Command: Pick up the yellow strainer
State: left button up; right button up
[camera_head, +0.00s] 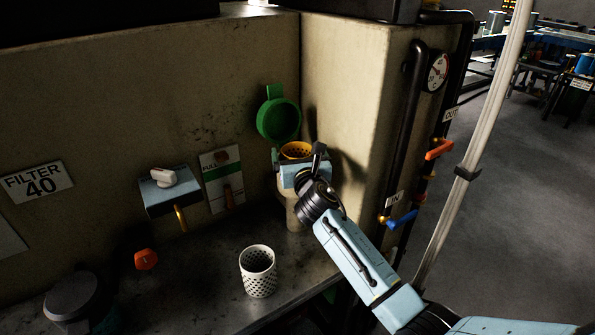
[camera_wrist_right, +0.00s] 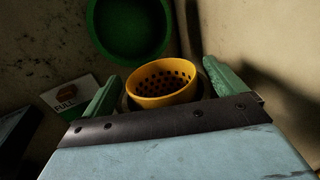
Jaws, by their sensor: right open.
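The yellow strainer (camera_head: 296,150) sits in the top of a pale cylindrical housing (camera_head: 295,215) in the corner of the bench. Its round rim and dark holes show in the right wrist view (camera_wrist_right: 163,82). My right gripper (camera_head: 300,160) is at the strainer, and in the wrist view its two green fingers (camera_wrist_right: 160,88) stand apart on either side of it. The gripper is open, and I cannot tell whether either finger touches the strainer. The strainer's lower part is hidden in the housing and behind the gripper. My left gripper is not in view.
A green round lid (camera_head: 278,119) stands raised behind the strainer. A white perforated strainer (camera_head: 258,271) stands on the bench front. A wall and pipes (camera_head: 405,130) with a gauge are close on the right. The bench (camera_head: 190,285) left of the white strainer is mostly clear.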

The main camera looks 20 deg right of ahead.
jog(key=shift+c, duration=0.5)
jog(key=c, duration=1.2)
jog(key=shift+r, duration=0.15)
jog(key=shift+r+p, duration=1.5)
jog(key=shift+r, duration=3.4)
